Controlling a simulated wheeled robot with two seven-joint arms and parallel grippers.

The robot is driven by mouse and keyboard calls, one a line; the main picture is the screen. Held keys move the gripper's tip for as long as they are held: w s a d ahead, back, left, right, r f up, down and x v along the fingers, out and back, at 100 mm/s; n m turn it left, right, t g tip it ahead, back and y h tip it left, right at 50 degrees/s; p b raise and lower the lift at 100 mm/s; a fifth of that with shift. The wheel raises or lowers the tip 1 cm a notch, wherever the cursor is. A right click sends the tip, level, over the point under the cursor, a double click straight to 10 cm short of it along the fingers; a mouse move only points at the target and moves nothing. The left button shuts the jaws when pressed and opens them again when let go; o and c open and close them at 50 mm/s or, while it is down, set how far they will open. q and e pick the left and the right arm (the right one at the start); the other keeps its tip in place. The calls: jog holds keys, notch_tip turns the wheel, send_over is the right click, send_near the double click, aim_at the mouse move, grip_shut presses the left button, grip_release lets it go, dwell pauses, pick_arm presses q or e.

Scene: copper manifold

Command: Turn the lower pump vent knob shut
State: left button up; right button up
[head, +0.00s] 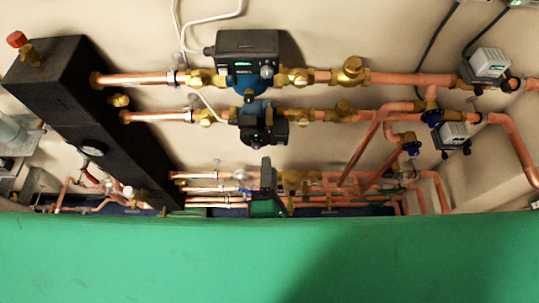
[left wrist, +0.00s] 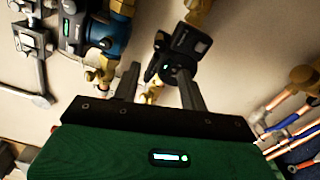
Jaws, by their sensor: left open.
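The lower pump (head: 270,131) is a dark box on the second copper line, below the upper pump (head: 246,44). In the left wrist view the lower pump (left wrist: 187,42) is ahead of my fingers. Its vent knob (left wrist: 166,73) looks like a small dark round part on its near face; how far it is turned cannot be told. My left gripper (head: 268,182) is below the lower pump in the head view. In the left wrist view the left gripper (left wrist: 157,74) has its fingers apart, empty, on either side of the knob's line of sight. My right gripper is out of view.
Copper pipes (head: 400,79) with brass valves run along the wall around the pumps. A large black manifold block (head: 60,83) stands at the left. Lower pipes (head: 330,178) run close around the left gripper. Grey actuators (head: 488,63) are at the right.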

pick_arm(q)
jog(key=s+b, duration=0.1)
jog(key=s, duration=0.4)
dwell(0.5)
